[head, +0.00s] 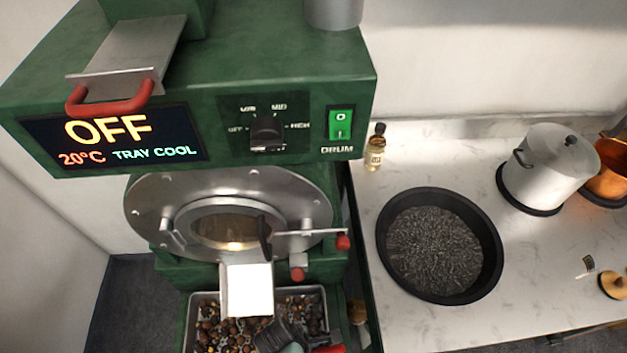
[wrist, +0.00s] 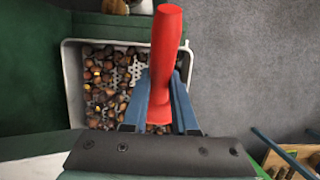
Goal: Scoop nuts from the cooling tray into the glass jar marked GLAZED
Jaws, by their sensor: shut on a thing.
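The cooling tray (head: 190,325) is a metal pan below the roaster's chute, holding many brown nuts (head: 225,330). It also shows in the wrist view (wrist: 70,75), with nuts (wrist: 105,85) over its perforated floor. My gripper (wrist: 165,90) is shut on the red handle (wrist: 168,30) of a scoop. In the head view the dark scoop (head: 272,338) is over the tray's right part, with a bit of its red handle (head: 328,349) at the bottom edge. Whether the scoop holds nuts, or touches them, I cannot tell. No jar marked GLAZED is in view.
The green roaster (head: 300,60) rises behind the tray, its metal chute (head: 247,290) hanging over it. On the counter (head: 380,315) at right are a black pan (head: 390,270) of dark grains, a small bottle (head: 375,150), a lidded pot (head: 545,170) and a copper pot (head: 612,165).

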